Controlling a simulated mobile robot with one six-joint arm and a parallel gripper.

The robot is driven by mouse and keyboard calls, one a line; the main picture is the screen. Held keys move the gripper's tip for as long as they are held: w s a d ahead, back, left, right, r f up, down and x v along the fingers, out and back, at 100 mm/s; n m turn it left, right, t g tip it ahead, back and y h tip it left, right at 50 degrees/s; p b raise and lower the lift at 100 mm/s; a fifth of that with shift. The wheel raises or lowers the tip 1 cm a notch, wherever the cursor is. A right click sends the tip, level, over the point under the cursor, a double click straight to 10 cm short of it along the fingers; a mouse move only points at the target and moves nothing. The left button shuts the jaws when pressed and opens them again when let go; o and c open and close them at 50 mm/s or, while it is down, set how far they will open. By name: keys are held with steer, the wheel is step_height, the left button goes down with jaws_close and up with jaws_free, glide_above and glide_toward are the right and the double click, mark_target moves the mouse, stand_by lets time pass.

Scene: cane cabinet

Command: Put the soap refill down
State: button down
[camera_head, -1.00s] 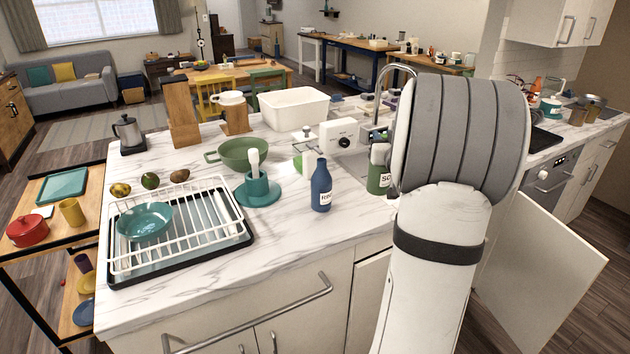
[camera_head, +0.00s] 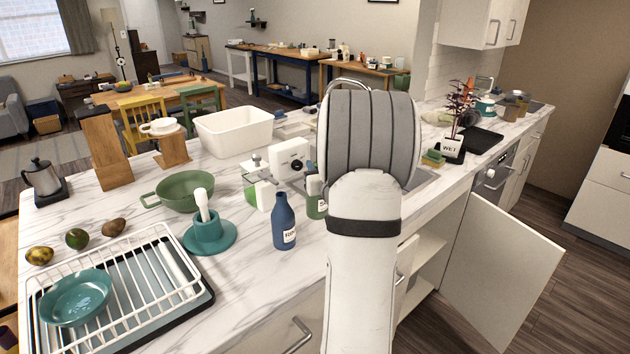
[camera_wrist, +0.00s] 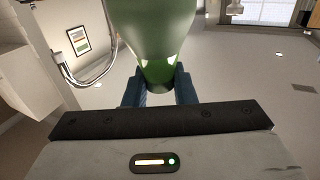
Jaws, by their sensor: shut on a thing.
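The soap refill is a green bottle with a dark neck (camera_wrist: 153,30). In the wrist view my gripper (camera_wrist: 159,82) is shut on its narrow end, with one blue finger on each side. In the head view a green labelled bottle (camera_head: 316,196) shows just left of my arm, which hides part of it. It looks like the same bottle. My gripper is hidden behind my arm there. I cannot tell whether the bottle's base touches the counter (camera_head: 255,285).
A blue bottle (camera_head: 284,222) stands close to the left. A white appliance (camera_head: 289,158), a green bowl (camera_head: 184,190), a teal holder (camera_head: 208,236) and a dish rack (camera_head: 112,290) crowd the counter. A cabinet door (camera_head: 497,262) hangs open at right.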

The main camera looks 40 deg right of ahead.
step_height(320, 180, down, 4)
steer(key=shift+a+r, duration=0.15)
steer(key=shift+r, duration=0.05)
steer(key=shift+f, duration=0.15)
steer(key=c, duration=1.2)
jaws_free()
